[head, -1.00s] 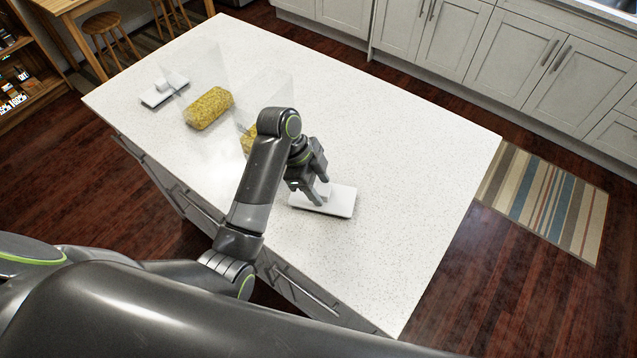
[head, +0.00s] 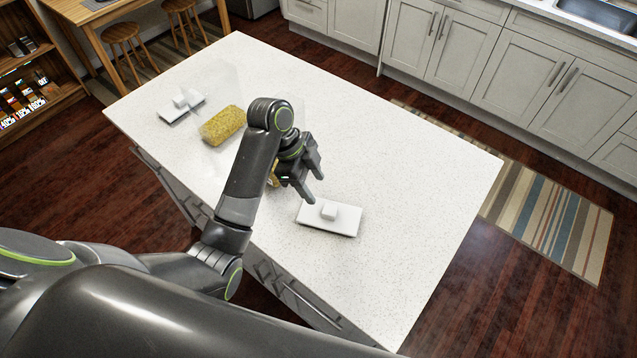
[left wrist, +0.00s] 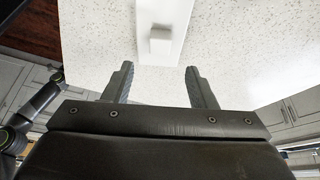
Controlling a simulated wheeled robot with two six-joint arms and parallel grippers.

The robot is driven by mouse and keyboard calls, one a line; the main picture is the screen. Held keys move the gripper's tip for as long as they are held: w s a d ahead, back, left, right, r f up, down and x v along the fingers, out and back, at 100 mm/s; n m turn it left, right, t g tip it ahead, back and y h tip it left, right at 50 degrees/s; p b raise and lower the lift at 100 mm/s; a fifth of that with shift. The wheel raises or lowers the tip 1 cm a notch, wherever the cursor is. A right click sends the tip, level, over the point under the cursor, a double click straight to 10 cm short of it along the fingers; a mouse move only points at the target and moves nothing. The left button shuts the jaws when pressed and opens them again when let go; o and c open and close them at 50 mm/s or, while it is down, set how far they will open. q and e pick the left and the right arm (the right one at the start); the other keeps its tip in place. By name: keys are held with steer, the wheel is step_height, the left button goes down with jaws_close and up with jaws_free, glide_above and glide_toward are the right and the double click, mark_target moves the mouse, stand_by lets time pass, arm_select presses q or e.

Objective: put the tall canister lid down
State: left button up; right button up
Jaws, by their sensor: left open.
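A flat white rectangular lid (head: 343,225) with a small block knob lies on the white countertop. The lid also shows in the left wrist view (left wrist: 176,20), beyond the fingertips. My left gripper (head: 312,187) is open and empty, just above and to the left of the lid, apart from it. Its two spread fingers show in the left wrist view (left wrist: 158,75). A clear canister with yellow contents (head: 222,126) stands farther back on the counter. A second one is mostly hidden behind my left arm. My right gripper is not in view.
A second white lid (head: 181,108) with a knob lies at the far left of the countertop (head: 400,180). The counter right of the near lid is clear. Cabinets (head: 465,45), stools (head: 122,35) and a striped rug (head: 550,215) are beyond the counter.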

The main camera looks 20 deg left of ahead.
arm_select(q)
steer(key=p+v, duration=0.2)
steer(key=v, duration=0.1)
steer(key=shift+a+r, duration=0.1)
steer(key=shift+r, duration=0.05)
stand_by(0.5)
